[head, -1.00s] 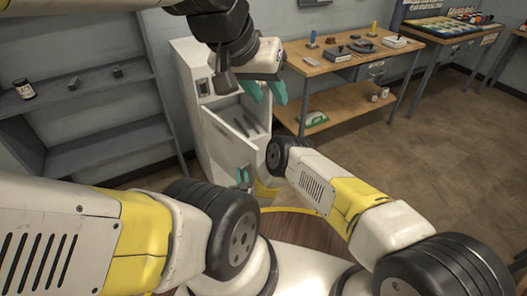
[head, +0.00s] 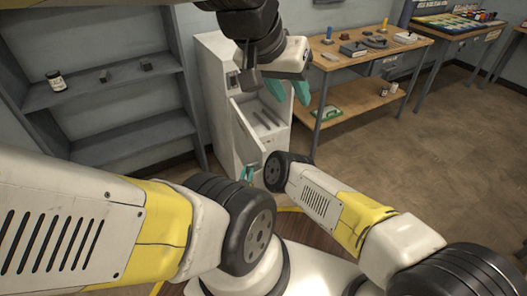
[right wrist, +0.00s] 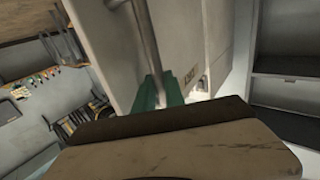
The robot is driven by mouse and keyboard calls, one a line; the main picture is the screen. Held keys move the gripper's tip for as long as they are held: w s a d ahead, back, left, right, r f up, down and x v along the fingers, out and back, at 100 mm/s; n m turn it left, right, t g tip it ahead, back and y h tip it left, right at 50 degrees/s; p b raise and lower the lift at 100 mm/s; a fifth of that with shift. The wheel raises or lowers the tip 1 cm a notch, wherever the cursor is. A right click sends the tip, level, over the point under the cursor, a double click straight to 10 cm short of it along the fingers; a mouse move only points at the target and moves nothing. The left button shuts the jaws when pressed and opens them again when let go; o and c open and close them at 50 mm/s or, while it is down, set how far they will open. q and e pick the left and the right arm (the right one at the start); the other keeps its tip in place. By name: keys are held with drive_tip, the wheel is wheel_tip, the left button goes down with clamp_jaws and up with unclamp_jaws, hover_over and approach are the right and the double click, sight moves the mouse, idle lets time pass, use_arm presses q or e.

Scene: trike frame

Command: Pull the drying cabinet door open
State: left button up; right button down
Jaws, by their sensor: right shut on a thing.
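The white drying cabinet (head: 213,75) stands beyond my arms in the head view. Its door (head: 243,133) is ajar, and the inside with dark bars shows behind it. My right gripper (head: 246,173) is at the door's outer face, low in the head view. In the right wrist view its teal fingers (right wrist: 159,92) are shut on the grey bar handle (right wrist: 143,38) of the door. The wrist housing hides part of the grip. My left gripper (head: 288,90) hangs in front of the cabinet's right side, fingers apart and empty.
A grey shelf (head: 115,88) with a jar (head: 56,81) and small blocks stands left of the cabinet. A wooden workbench (head: 350,62) with tools stands to the right. Brown floor (head: 430,130) is clear at the right. My arms cross the foreground.

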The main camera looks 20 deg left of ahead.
drive_tip(key=shift+w+r, duration=0.1)
drive_tip(key=shift+w, duration=0.05)
drive_tip(key=c, duration=1.4)
unclamp_jaws()
drive_tip(key=shift+a, duration=0.1)
drive_tip(key=v, duration=0.8)
drive_tip(key=shift+w, duration=0.1)
